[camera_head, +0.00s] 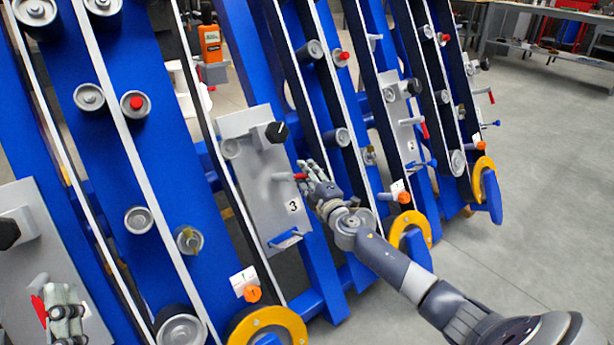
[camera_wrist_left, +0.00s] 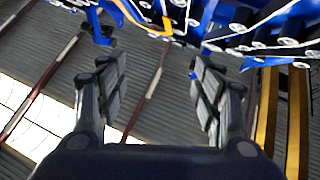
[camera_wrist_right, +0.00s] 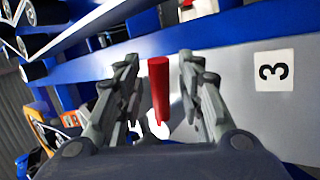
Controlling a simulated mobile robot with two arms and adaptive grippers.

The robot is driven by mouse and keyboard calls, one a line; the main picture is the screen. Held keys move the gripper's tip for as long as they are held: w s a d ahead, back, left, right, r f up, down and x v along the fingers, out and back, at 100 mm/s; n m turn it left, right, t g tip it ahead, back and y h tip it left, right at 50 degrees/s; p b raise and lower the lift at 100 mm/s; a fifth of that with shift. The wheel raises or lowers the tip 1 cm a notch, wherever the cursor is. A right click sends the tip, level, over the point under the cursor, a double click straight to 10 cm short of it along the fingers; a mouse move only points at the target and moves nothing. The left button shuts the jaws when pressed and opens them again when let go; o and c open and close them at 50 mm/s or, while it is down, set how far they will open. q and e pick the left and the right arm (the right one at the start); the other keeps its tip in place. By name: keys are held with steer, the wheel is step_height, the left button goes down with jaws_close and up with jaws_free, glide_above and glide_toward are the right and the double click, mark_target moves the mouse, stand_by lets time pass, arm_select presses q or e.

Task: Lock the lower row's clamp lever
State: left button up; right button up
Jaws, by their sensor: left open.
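A grey panel marked 3 (camera_head: 262,190) carries a red-handled lever (camera_head: 292,177) at mid-height and a blue-handled lever (camera_head: 286,241) near its bottom. My right gripper (camera_head: 310,175) is at the red lever's tip. In the right wrist view, the red handle (camera_wrist_right: 160,88) stands between the two open fingers (camera_wrist_right: 160,85), with gaps on both sides. My left gripper (camera_head: 66,308) is at the lower left, in front of another panel, partly covering a red handle (camera_head: 38,306). In the left wrist view its fingers (camera_wrist_left: 155,85) are apart and empty. I cannot tell which lever belongs to the lower row.
Slanted blue frames with rollers and white-edged rails fill the left and middle. A black knob (camera_head: 277,131) sits above the red lever. Yellow-rimmed wheels (camera_head: 268,327) stand along the frames' bottom. Grey floor (camera_head: 540,200) is free at the right.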

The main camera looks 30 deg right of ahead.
steer(key=shift+c, duration=0.6)
jaws_close()
